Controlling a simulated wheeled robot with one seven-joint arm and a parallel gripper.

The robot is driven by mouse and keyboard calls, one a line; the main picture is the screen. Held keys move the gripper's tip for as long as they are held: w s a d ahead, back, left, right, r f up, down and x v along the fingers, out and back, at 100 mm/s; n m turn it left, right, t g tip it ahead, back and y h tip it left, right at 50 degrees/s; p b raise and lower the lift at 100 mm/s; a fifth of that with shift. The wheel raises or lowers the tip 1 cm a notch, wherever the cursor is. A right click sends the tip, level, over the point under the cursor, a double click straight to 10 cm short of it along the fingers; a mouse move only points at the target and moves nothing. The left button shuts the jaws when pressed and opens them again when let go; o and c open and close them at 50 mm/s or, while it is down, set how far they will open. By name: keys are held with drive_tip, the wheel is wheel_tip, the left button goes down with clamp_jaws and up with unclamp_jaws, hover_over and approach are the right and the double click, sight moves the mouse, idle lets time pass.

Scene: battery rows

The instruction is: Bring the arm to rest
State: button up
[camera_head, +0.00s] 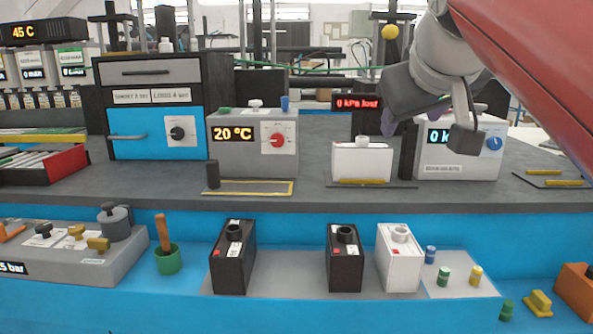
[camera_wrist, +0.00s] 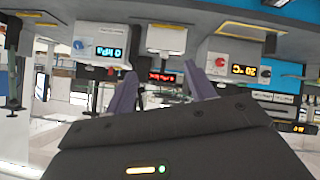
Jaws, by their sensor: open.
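My arm (camera_head: 535,60) reaches in from the upper right in the head view, with its red link slanting across that corner. My gripper (camera_head: 425,125) hangs in front of the right end of the bench and partly covers a grey device (camera_head: 462,165) with a blue knob. In the wrist view the two purple fingers of my gripper (camera_wrist: 160,84) stand apart with nothing between them. The wrist picture is upside down, with the bench devices seen beyond the fingers. I cannot tell the exact gap between gripper and device.
A white battery box (camera_head: 361,161) stands on the grey bench (camera_head: 320,195) left of my gripper. Two black batteries (camera_head: 232,260) (camera_head: 345,260) and a white one (camera_head: 400,260) stand on the lower blue shelf. A device reading 20 °C (camera_head: 255,158) and a blue-fronted cabinet (camera_head: 150,130) stand further left.

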drive_tip(key=s+f+m+g, duration=0.1)
drive_tip(key=s+f, duration=0.3)
drive_tip(key=f, duration=0.8)
drive_tip(key=s+f+m+g+y, duration=0.1)
drive_tip(key=s+f, duration=0.4)
drive_tip(key=f, duration=0.7)
drive_tip(key=s+f+g, duration=0.2)
drive_tip(key=s+f, duration=0.3)
drive_tip(key=f, duration=0.6)
drive_tip(key=shift+a+f+m+g, duration=0.2)
drive_tip(key=shift+f+m+g, duration=0.2)
